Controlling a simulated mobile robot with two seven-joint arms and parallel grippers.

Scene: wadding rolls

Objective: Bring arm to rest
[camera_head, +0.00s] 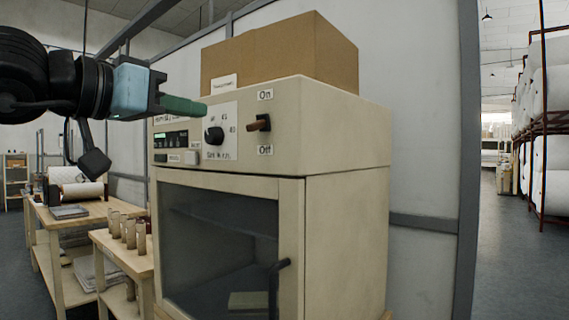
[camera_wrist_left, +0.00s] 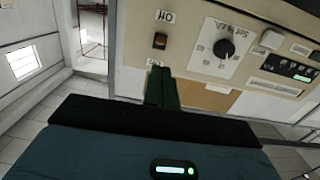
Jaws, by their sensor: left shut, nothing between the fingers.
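My left gripper (camera_head: 184,106) comes in from the left at the height of the machine's control panel, with its green fingers together and nothing between them. Its closed fingers (camera_wrist_left: 162,86) also show in the left wrist view, in front of the panel. The cream cabinet machine (camera_head: 345,130) has a black round dial (camera_head: 214,135), a small lit display (camera_head: 170,139) and a brown switch (camera_head: 259,124) between the labels On and Off. My right gripper is out of view.
A cardboard box (camera_head: 290,55) sits on top of the machine. The glass door (camera_head: 220,240) below the panel looks shut. At left, wooden tables (camera_head: 95,214) hold several small cylinders (camera_head: 130,232). At right, a rack (camera_head: 545,125) holds large white rolls beside open floor.

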